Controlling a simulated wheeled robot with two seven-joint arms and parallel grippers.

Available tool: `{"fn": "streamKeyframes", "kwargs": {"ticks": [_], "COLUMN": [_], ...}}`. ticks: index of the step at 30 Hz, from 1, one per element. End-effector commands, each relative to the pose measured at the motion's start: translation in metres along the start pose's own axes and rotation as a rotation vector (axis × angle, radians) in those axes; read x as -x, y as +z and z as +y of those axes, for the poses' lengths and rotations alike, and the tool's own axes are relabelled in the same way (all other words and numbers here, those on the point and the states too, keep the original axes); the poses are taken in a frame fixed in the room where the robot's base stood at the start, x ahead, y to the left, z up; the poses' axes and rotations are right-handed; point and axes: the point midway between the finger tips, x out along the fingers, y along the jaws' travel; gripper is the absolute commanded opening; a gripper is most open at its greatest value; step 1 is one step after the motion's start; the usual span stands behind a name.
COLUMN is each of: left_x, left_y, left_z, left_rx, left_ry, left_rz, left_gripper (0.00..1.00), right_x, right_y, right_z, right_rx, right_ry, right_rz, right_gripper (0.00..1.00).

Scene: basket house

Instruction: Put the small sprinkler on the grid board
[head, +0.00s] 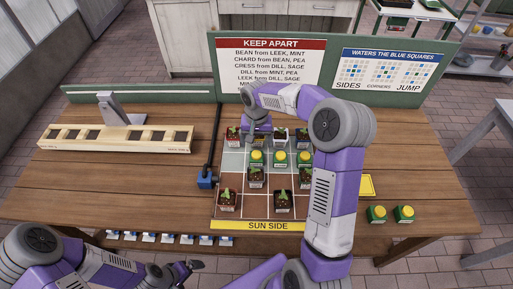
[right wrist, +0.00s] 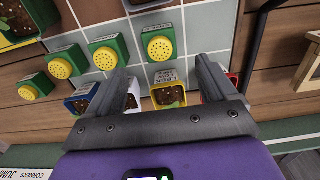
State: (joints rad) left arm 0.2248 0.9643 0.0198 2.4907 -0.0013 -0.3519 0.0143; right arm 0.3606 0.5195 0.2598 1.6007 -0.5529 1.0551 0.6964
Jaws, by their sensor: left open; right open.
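The grid board (head: 233,160) lies mid-table with potted seedlings and three green-and-yellow sprinklers (head: 257,157) in a row on it. Two more sprinklers, (head: 376,213) and (head: 404,213), stand on the bare table to the right of the board. Their labels are too small to read, so I cannot tell which is the small one. My right gripper (head: 257,132) is open above the board's back row. In the right wrist view its fingers (right wrist: 163,68) stand apart, with a yellow leek pot (right wrist: 168,92) visible between and beyond them. My left gripper (head: 190,267) is open and empty near the front-left table edge.
A wooden seedling tray (head: 115,146) and a grey stand (head: 122,112) occupy the left back. A yellow tray (head: 367,185) lies right of my arm. Two signs stand behind. The left-front table is clear.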

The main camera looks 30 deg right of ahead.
Motion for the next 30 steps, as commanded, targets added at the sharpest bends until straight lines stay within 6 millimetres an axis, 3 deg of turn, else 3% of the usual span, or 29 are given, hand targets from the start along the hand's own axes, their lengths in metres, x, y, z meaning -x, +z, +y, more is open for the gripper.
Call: {"fn": "streamKeyframes", "kwargs": {"ticks": [3, 7, 24, 30], "left_x": [0.004, 0.005, 0.005, 0.033], "left_y": [0.000, 0.000, 0.000, 0.002], "left_z": [0.001, 0.002, 0.002, 0.012], "left_rx": [0.000, 0.000, 0.000, 0.000], "left_ry": [0.000, 0.000, 0.000, 0.000], "left_rz": [0.000, 0.000, 0.000, 0.000], "left_gripper": [1.00, 1.00, 1.00, 1.00], "right_x": [0.018, 0.026, 0.028, 0.057], "right_y": [0.000, 0.000, 0.000, 0.000], "right_z": [0.000, 0.000, 0.000, 0.000], "right_rx": [0.001, 0.001, 0.001, 0.001], "right_ry": [0.001, 0.000, 0.000, 0.000], "right_rz": [0.001, 0.001, 0.000, 0.000], "right_gripper": [0.85, 0.85, 0.85, 0.85]}}
